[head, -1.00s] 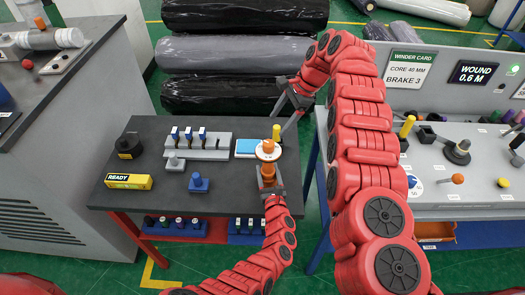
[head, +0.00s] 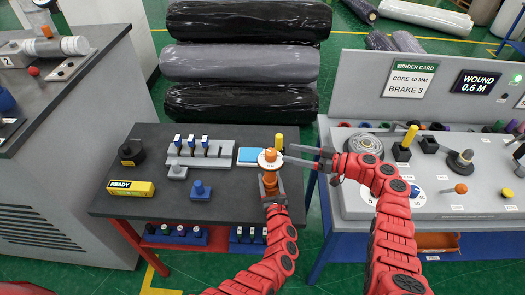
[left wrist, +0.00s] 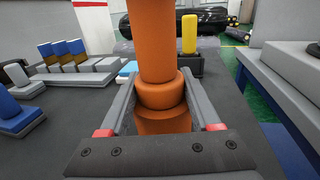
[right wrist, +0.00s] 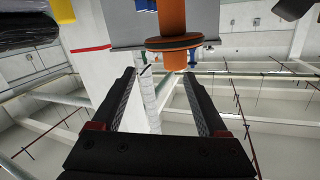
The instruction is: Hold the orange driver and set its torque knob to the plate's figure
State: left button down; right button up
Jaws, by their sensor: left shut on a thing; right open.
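The orange driver (head: 269,182) stands upright at the right end of the dark table. My left gripper (head: 269,195) is shut on its body; the left wrist view shows the orange shaft (left wrist: 157,55) between the fingers. A pale disc, the torque knob (head: 270,161), sits near its top under an orange cap. Its marks are too small to read. My right gripper (head: 288,154) is open, fingers pointing left, just right of the knob; I cannot tell if it touches. In the right wrist view the disc (right wrist: 174,42) lies beyond the open fingers. A blue-and-white plate (head: 248,155) lies behind; no figure is legible.
A yellow-handled tool (head: 278,140) stands close behind the driver. A grey console (head: 440,210) is at right, with a winder card (head: 408,80) reading BRAKE 3.

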aim_at(262, 157)
jog(key=a+n, duration=0.1)
jog(key=a, duration=0.5)
jog(key=w+a+n+y, duration=0.1)
jog(key=a, duration=0.3)
jog(key=shift+a+f+n, duration=0.1)
jog(key=shift+f+n, duration=0.05)
jog(key=shift+n, duration=0.15)
grip_shut()
